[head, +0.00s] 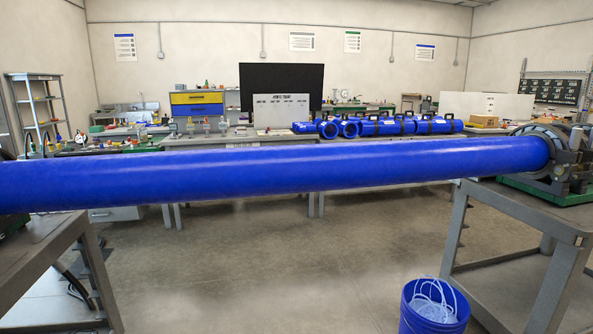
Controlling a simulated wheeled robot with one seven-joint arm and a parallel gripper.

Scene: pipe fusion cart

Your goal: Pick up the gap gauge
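I cannot make out the gap gauge in the head view; at this distance the small items on the benches are too small to tell apart. My gripper is not in view. A long blue pipe (270,171) spans the picture from the left edge to a clamp (551,147) on the right cart (520,208), close in front of me. It hides part of the room behind it.
A left cart (40,243) and a blue bucket (432,312) with pale coiled tubing stand in front. Back benches (240,140) hold short blue pipes (385,127), a yellow-and-blue drawer unit (196,103) and small tools. The middle floor (280,260) under the pipe is clear.

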